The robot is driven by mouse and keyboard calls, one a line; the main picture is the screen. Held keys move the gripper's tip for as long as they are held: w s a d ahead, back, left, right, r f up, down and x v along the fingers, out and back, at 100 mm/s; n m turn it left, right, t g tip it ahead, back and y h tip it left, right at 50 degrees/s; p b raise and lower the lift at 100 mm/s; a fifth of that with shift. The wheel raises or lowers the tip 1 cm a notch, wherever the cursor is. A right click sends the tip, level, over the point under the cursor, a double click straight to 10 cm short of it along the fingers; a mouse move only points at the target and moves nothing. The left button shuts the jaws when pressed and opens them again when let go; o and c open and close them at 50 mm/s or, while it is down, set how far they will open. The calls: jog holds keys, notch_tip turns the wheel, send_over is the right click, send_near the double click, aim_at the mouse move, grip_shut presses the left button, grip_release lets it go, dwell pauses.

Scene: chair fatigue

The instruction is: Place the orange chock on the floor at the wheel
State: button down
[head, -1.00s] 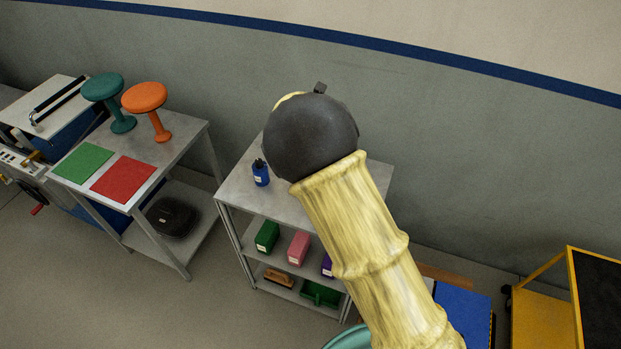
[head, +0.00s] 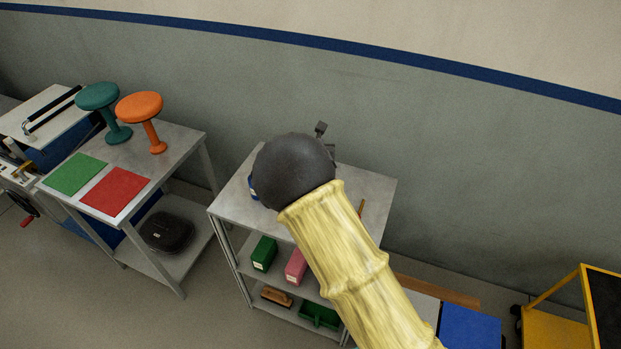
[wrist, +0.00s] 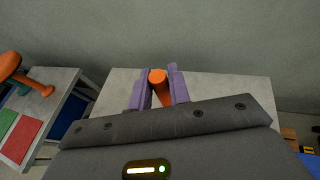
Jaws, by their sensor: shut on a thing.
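In the wrist view, the purple fingers of my gripper (wrist: 159,74) are shut on an orange round-ended piece (wrist: 161,90), which I take to be the orange chock. Only this narrow part of it shows; the rest is hidden behind the gripper body. It is in front of the grey shelf top, and I cannot tell whether it touches it.
A grey shelf unit (head: 234,208) carries a mostly hidden blue bottle (head: 252,187), green (head: 264,253) and pink (head: 296,267) boxes. Left of it, a table (head: 185,145) holds teal and orange stools. A blue panel (head: 468,328) is at lower right. Floor shows between table and shelf.

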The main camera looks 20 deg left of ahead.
jog(key=shift+f+p, duration=0.65)
jog(key=shift+f, duration=1.5)
jog(key=shift+f+p, duration=0.75)
jog(key=shift+f, duration=1.4)
jog(key=c, duration=1.3)
grip_release()
jog(key=shift+b+v, duration=1.85)
jog(key=shift+v, duration=4.25)
